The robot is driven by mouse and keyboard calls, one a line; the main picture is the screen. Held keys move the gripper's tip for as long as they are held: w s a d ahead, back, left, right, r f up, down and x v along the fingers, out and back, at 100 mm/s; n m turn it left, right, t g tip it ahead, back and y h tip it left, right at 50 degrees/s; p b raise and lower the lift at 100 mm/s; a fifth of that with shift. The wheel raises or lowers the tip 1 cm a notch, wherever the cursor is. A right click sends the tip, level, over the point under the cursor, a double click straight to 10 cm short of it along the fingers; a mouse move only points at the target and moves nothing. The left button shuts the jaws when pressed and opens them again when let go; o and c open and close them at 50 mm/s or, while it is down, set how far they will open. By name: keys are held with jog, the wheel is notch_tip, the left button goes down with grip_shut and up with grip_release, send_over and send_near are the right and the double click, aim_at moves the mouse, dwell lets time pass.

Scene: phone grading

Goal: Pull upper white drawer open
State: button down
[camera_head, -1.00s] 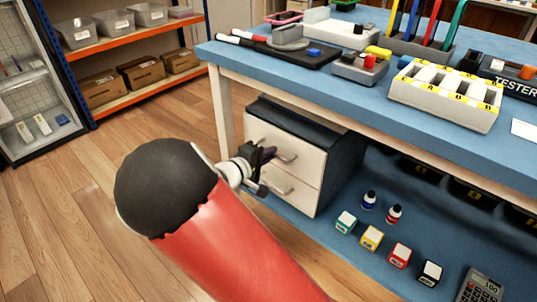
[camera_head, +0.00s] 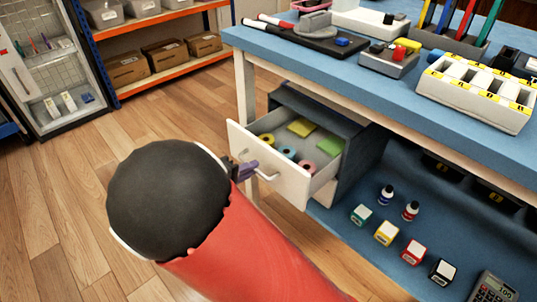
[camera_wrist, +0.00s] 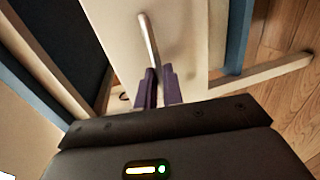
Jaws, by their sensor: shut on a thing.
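The upper white drawer (camera_head: 292,184) of the dark cabinet (camera_head: 352,150) under the bench is pulled well out in the head view. Inside it lie rolls of tape and yellow and green pads (camera_head: 301,127). My gripper (camera_head: 247,171) is at the drawer's front, with its purple fingers shut on the metal handle (camera_head: 266,175). In the wrist view the purple fingers (camera_wrist: 159,88) close around the lower end of the handle bar (camera_wrist: 149,40), against the white front panel (camera_wrist: 190,35).
The blue workbench (camera_head: 345,80) stands above the cabinet, its pale leg (camera_head: 245,100) close behind the drawer. Small bottles, coloured boxes and a calculator (camera_head: 492,287) sit on the lower shelf. Wooden floor (camera_head: 60,200) is clear at left.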

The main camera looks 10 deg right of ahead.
jog(key=f+v, duration=0.1)
jog(key=v, duration=0.7)
jog(key=shift+f, duration=0.35)
jog(key=shift+s+a, duration=0.15)
jog(key=c, duration=1.5)
grip_release()
jog(key=shift+c, duration=0.2)
jog(key=v, duration=0.7)
jog(key=shift+s+a, duration=0.15)
jog(key=shift+a, duration=0.2)
jog(key=shift+r, duration=0.1)
